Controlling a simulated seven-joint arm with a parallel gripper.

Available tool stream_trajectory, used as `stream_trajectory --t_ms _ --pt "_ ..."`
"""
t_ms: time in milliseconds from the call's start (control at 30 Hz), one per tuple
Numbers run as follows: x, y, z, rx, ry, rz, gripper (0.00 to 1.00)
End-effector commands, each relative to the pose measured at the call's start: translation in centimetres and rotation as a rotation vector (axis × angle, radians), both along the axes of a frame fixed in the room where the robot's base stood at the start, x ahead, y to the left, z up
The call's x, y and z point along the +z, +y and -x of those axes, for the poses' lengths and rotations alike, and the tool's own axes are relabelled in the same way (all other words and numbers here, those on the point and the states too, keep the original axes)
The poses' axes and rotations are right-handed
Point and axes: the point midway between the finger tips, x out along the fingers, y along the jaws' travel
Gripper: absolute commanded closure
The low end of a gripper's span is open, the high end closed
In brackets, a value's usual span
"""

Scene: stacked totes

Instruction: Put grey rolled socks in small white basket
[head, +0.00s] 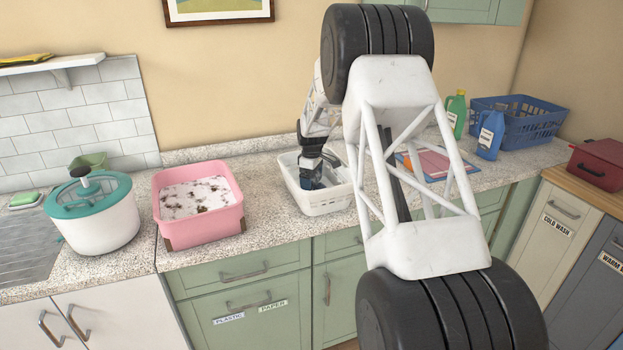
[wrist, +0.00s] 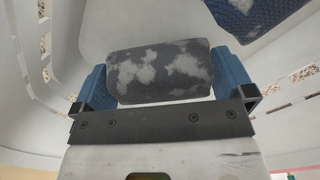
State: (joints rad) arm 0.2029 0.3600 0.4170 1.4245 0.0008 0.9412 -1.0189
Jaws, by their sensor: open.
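The small white basket (head: 323,203) stands on the counter in the head view, and its pale inner wall (wrist: 35,120) surrounds the wrist view. My gripper (head: 312,180) points down inside it. In the wrist view the grey rolled socks (wrist: 158,72), dark with pale blotches, lie inside the basket between the blue fingers of my open gripper (wrist: 161,80). The fingers stand at either end of the roll; whether they touch it I cannot tell. In the head view the socks are hidden or too small to make out.
A dark blue item with pale blotches (wrist: 255,15) lies beside the socks in the basket. A pink tub (head: 205,226) stands left of the basket, and a teal-lidded pot (head: 100,225) further left. Bottles (head: 491,135) and a blue basket (head: 535,125) stand at right.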

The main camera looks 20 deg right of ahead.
Motion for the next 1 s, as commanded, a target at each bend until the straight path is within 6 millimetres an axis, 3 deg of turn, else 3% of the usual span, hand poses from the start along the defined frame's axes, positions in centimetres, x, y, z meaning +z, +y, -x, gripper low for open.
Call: stream_trajectory --t_ms 267,800,1000 --pt "1.8 0.0 0.0 0.000 -0.001 0.000 0.00" --pt "9.8 0.0 0.0 0.000 -0.001 0.000 0.00" --pt "11.7 0.0 0.0 0.000 -0.001 0.000 0.00"
